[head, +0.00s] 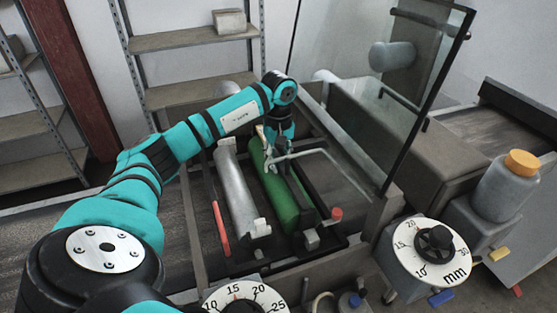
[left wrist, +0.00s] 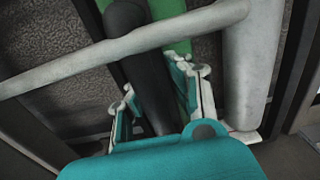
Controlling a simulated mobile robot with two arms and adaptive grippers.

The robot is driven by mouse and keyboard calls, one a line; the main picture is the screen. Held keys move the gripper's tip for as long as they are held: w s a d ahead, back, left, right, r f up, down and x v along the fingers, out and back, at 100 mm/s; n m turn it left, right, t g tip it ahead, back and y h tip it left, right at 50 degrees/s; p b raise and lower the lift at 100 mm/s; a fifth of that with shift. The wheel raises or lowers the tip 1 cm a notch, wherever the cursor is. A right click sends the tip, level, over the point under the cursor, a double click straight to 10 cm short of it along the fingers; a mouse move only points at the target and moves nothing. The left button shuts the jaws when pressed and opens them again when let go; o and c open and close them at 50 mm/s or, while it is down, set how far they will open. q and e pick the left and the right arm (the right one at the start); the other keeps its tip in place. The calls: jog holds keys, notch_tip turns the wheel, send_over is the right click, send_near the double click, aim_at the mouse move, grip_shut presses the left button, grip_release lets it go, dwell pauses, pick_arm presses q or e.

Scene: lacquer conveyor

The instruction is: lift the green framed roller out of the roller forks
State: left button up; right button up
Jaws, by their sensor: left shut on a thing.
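The green framed roller (head: 277,195) lies lengthwise in the dark roller forks (head: 312,238), with its pale bent wire frame (head: 318,153) over its far part. It is right of a bare grey roller (head: 238,190). My left gripper (head: 277,143) points down over the far part of the green roller. In the left wrist view the fingers (left wrist: 164,98) are on either side of the roller's dark handle (left wrist: 145,65) and shut on it. The pale frame rod (left wrist: 120,48) crosses above the fingers, and green (left wrist: 172,12) shows behind. I cannot tell whether the roller touches the forks. My right gripper is not in view.
A glass guard (head: 420,70) stands up at the right of the forks. Dials (head: 432,246) and a bottle with an orange cap (head: 508,185) are at the right. A red bar (head: 220,228) is left of the grey roller. Shelves (head: 190,40) stand behind.

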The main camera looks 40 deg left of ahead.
pick_arm(q)
grip_shut()
jog(key=shift+w+a+r, duration=0.1)
jog(key=shift+w+r, duration=0.05)
jog(key=shift+r, duration=0.25)
jog(key=shift+r+p, duration=1.4)
jog(key=shift+r, duration=0.3)
jog(key=shift+r+p, duration=1.4)
jog(key=shift+r, duration=0.65)
jog(key=shift+r+p, duration=1.1)
jog(key=shift+r, duration=0.4)
